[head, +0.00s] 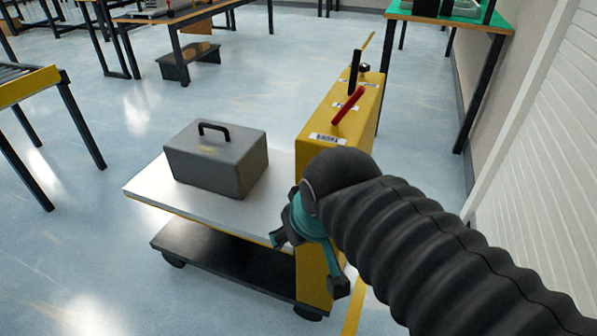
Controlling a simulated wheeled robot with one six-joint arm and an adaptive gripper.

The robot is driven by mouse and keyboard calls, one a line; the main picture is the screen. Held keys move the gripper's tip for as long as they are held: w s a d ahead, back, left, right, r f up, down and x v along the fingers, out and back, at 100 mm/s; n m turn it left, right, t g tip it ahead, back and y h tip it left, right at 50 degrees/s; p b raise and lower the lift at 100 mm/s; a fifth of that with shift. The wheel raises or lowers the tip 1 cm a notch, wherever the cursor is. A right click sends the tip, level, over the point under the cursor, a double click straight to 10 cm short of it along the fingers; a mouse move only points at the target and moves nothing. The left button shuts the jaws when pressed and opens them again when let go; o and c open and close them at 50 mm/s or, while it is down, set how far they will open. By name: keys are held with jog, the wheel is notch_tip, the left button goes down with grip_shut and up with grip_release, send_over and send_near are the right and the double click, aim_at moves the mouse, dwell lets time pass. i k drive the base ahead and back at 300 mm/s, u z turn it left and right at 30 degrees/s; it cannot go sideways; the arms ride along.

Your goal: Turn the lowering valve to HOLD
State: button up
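A lift cart has a yellow upright housing (348,108) with small white labels on top, too small to read. A red lever (348,105) lies tilted across the top, and a black lever (354,72) stands upright behind it. I cannot tell from the labels which lever is the lowering valve or where HOLD is. My gripper (308,265) is in front of the near end of the housing, below the levers and apart from them. Its dark fingertips are spread, with nothing seen between them. My dark ribbed arm hides part of the housing's lower right side.
A grey toolbox (216,160) sits on the cart's pale platform (150,190). A white slatted wall (545,130) rises close on the right. A green-topped table (455,15) stands behind, and a yellow-edged conveyor (30,85) is at the left. Floor between is clear.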

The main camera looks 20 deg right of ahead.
aim_at(364, 68)
jog(key=u, duration=1.4)
jog(key=i, duration=0.7)
jog(key=z, duration=1.85)
